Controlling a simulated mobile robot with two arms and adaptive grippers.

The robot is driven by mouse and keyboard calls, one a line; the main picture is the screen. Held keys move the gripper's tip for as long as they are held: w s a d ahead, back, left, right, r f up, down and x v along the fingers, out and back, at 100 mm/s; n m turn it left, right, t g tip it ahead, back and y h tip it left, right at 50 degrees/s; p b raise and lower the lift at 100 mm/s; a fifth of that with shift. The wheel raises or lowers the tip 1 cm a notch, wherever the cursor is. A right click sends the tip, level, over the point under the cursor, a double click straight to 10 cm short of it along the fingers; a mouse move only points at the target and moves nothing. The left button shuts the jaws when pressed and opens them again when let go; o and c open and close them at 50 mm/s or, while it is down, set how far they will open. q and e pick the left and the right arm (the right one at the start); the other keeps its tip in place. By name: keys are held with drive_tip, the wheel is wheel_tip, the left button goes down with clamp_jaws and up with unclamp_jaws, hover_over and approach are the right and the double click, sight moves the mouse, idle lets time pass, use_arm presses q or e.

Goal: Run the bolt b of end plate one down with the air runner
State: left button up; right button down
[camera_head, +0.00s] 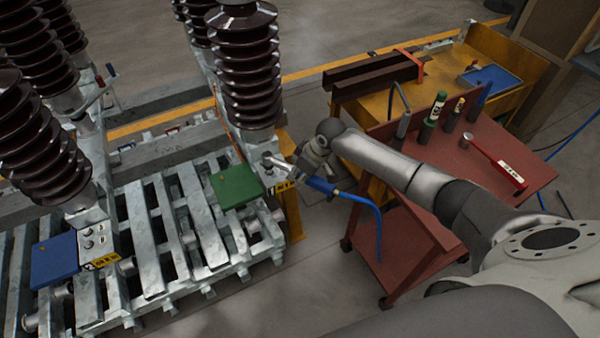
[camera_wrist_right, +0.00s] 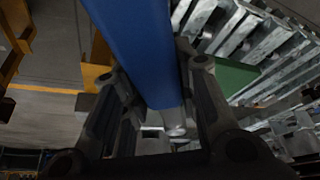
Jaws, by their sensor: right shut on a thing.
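My right gripper (camera_head: 316,165) is shut on the air runner (camera_head: 322,186), a blue tool with a silver head and a blue hose. The runner's head points left, at the foot of the middle brown insulator (camera_head: 248,75), beside a yellow label (camera_head: 281,187). Whether it touches a bolt I cannot tell; the bolts there are hidden or too small. In the right wrist view the runner's blue body (camera_wrist_right: 143,45) lies between the fingers (camera_wrist_right: 158,100). Another end plate (camera_head: 95,238) at the left shows bolt heads and a yellow label. My left gripper is out of view.
A green plate (camera_head: 236,186) and a blue plate (camera_head: 55,262) lie on the galvanised frame (camera_head: 150,225). A yellow bench (camera_head: 460,80) with a blue tray stands behind.

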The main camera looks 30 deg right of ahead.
drive_tip(key=shift+w+f+b, duration=0.1)
drive_tip(key=shift+f+b, duration=0.55)
drive_tip(key=shift+f, duration=0.4)
drive_tip(key=shift+f+p, duration=0.45)
drive_tip(key=shift+p, duration=0.05)
idle(3.0)
drive_tip(key=shift+r, duration=0.15)
drive_tip(key=shift+r+p, duration=0.8)
drive_tip(key=shift+p, duration=0.2)
wheel_tip(320, 180, up, 5)
drive_tip(key=p, duration=0.5)
drive_tip(key=shift+r, duration=0.2)
